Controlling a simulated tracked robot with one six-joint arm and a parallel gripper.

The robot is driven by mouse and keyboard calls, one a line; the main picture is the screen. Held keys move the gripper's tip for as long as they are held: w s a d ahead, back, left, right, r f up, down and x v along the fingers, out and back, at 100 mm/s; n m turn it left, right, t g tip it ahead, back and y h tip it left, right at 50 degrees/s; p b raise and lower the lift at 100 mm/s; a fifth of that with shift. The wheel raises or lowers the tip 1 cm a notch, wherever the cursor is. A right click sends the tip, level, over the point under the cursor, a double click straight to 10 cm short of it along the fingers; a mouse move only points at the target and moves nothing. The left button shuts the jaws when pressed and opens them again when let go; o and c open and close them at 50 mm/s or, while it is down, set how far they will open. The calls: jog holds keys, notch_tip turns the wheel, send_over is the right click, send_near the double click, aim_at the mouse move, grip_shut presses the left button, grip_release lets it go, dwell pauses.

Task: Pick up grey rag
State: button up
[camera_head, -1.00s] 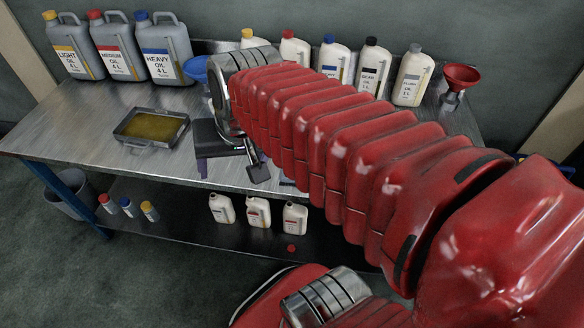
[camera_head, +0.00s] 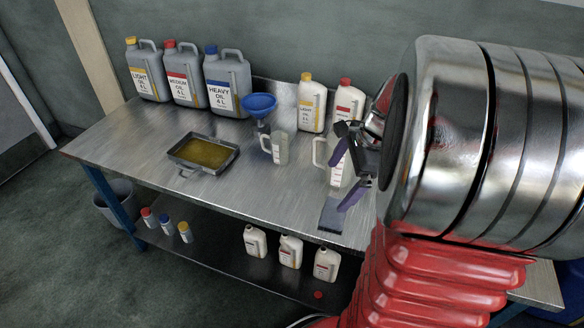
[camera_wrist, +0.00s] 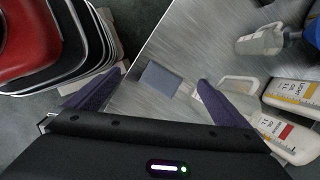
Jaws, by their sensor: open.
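The grey rag (camera_head: 332,213) looks like a small flat dark grey rectangle on the metal table, near its front edge. It also shows in the wrist view (camera_wrist: 161,78), where it lies in the gap between my fingers. My gripper (camera_head: 345,177) has purple fingers spread apart with nothing between them. It hangs above the table, up and slightly right of the rag in the head view. In the wrist view my gripper (camera_wrist: 162,80) has one finger on each side of the rag. The height gap between fingers and rag is hard to judge.
A clear measuring jug (camera_head: 342,165) stands close behind my gripper; a smaller jug (camera_head: 280,148) and blue funnel (camera_head: 260,103) are left of it. An oil tray (camera_head: 203,137), large grey canisters (camera_head: 228,84) and white bottles (camera_head: 312,103) stand farther off. The front left tabletop is clear.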

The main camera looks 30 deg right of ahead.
jog(key=s+d+f+m, duration=0.1)
jog(key=d+f+m, duration=0.2)
jog(key=d, duration=0.3)
jog(key=shift+s+d+f+m+t+y, duration=0.2)
jog(key=shift+s+d+m+t+y, duration=0.15)
jog(key=shift+m, duration=0.55)
jog(key=shift+w+a, duration=0.1)
send_over(335, 211)
jog(key=s+d, duration=0.2)
jog(key=shift+a+f, duration=0.15)
jog(key=shift+f, duration=1.85)
jog(key=shift+a+f, duration=0.1)
jog(key=shift+f, duration=1.85)
jog(key=shift+x, duration=2.6)
jog(key=shift+d, duration=0.1)
jog(key=c, duration=0.9)
